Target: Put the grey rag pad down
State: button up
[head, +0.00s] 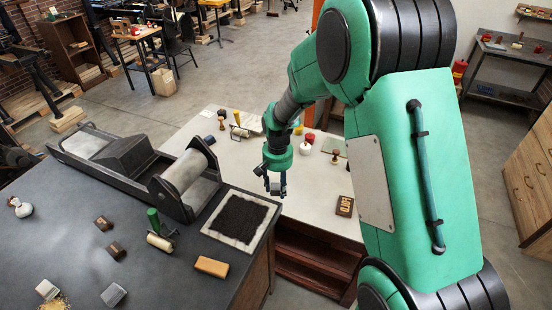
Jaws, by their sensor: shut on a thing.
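My gripper (275,189) hangs from the green arm, pointing down in the middle of the view. It is over the near edge of the pale table (225,160), just right of the dark counter. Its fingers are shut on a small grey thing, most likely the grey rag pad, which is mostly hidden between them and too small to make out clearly. I cannot tell from this view how high it is above the table top.
The dark counter (75,240) holds a press with a pale roller (188,172), a black pad on a pale cloth (240,217), a green-handled roller (159,236) and an orange-brown block (211,267). Bottles, a red-topped jar (309,139) and a lettered block (345,206) stand on the pale table.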

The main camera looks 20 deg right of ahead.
jog(key=d+f+m+p, duration=0.1)
jog(key=d+m, duration=0.3)
jog(key=d, duration=2.1)
jog(key=shift+m, duration=0.3)
jog(key=f, duration=1.4)
jog(key=shift+w+d+f, duration=0.25)
jog(key=shift+d+f, duration=0.05)
jog(key=shift+f, duration=0.1)
jog(key=shift+w, duration=0.1)
send_over(327, 179)
jog(key=shift+f+b, duration=0.3)
jog(key=shift+f, duration=0.45)
jog(key=shift+f, duration=1.7)
